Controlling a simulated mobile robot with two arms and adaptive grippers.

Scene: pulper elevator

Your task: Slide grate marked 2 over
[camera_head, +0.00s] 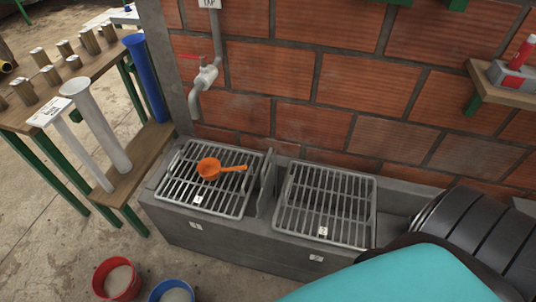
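Two grey metal grates lie on a concrete trough against the brick wall. The left grate (178,192) covers the left basin, and an orange ladle (212,169) rests on it. The right grate (345,203) lies over the right section, with nothing on it. Each grate has a small white tag at its front edge: the left tag (197,199) and the right tag (323,231). The tag marks are too small to read surely, so I cannot tell which grate is marked 2. Neither of my grippers is in view.
A concrete divider (266,185) stands between the grates. A tap (206,77) with a red handle hangs above the left one. A red bucket (118,279) and a blue bucket (172,291) stand on the floor in front. A wooden bench (146,160) holds tall tubes at left.

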